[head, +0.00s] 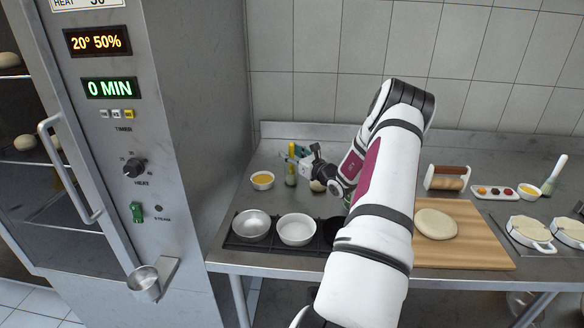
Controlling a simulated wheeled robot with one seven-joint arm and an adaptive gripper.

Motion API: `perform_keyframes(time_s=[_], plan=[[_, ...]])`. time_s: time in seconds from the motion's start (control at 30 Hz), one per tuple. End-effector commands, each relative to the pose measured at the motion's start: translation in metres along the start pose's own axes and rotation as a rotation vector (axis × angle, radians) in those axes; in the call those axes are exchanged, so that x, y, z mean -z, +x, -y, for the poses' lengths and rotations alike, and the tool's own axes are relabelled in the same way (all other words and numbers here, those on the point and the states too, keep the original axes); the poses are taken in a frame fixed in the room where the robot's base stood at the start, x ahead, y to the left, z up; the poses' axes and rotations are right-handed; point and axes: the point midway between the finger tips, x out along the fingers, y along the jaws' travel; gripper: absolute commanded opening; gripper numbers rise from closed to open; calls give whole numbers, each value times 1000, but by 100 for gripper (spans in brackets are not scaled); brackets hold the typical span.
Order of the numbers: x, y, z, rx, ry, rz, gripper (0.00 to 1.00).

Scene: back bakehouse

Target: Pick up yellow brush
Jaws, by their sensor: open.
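The yellow brush (292,151) stands upright near the back left of the steel worktop, its yellow handle at the top and a pale green part below. My gripper (296,158) reaches in from the right at the height of the handle. It is open, with its fingertips at the brush. I cannot tell whether the handle lies between the fingers or beside them, or whether they touch it. The brush stands on the worktop, apart from the gripper's wrist.
A small bowl of yellow liquid (262,180) sits left of the brush. Metal and white pans (296,230) stand in front on a black grate. A wooden board (470,250) with dough and another brush (556,172) are to the right. A tall oven cabinet (195,120) bounds the left.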

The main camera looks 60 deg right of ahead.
Motion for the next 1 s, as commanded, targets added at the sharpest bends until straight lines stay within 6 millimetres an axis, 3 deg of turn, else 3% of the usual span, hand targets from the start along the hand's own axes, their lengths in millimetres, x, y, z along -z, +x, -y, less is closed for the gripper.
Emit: perform_keyframes(time_s=[0.13,0.33,0.77,1.0], plan=[[0,0,0,0,0,0,41],[0,0,0,0,0,0,0],[-3,0,0,0,0,1,0],[-29,0,0,0,-4,3,0]])
